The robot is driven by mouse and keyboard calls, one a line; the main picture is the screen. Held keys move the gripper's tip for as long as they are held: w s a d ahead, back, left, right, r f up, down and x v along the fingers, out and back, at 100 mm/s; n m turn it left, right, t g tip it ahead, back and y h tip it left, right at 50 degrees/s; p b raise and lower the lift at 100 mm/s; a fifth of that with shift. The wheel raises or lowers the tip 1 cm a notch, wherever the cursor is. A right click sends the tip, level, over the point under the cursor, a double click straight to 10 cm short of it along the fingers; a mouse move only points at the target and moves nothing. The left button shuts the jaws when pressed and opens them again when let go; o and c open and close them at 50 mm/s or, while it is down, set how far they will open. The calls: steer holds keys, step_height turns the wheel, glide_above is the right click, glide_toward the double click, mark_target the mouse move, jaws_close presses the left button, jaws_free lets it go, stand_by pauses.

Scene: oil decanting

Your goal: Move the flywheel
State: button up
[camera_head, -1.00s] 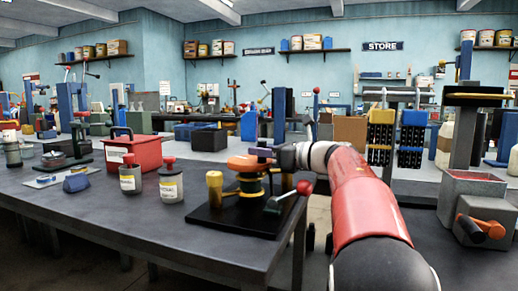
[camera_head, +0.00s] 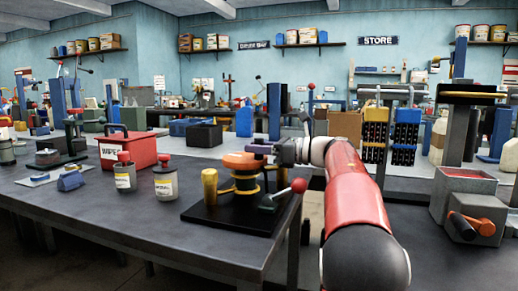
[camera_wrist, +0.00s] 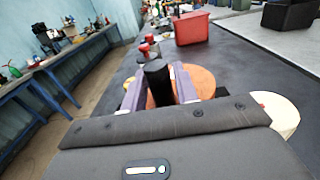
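The flywheel looks to be the orange disc (camera_head: 239,161), lying flat above a yellow ring on a black base plate (camera_head: 204,214) near the table's right corner. The orange disc also shows in the wrist view (camera_wrist: 204,82). My gripper (camera_head: 258,149) reaches in from the right, its purple fingers at the disc's right edge. In the wrist view my gripper (camera_wrist: 158,82) has one finger on each side of an upright black handle (camera_wrist: 157,78). The fingers look closed against it. Its lower end and its joint with the disc are hidden.
A brass cylinder (camera_head: 210,188) and a red-knobbed lever (camera_head: 298,186) stand on the base plate beside the disc. The table front (camera_head: 120,205) is clear.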

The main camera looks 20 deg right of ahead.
steer(key=shift+o, duration=1)
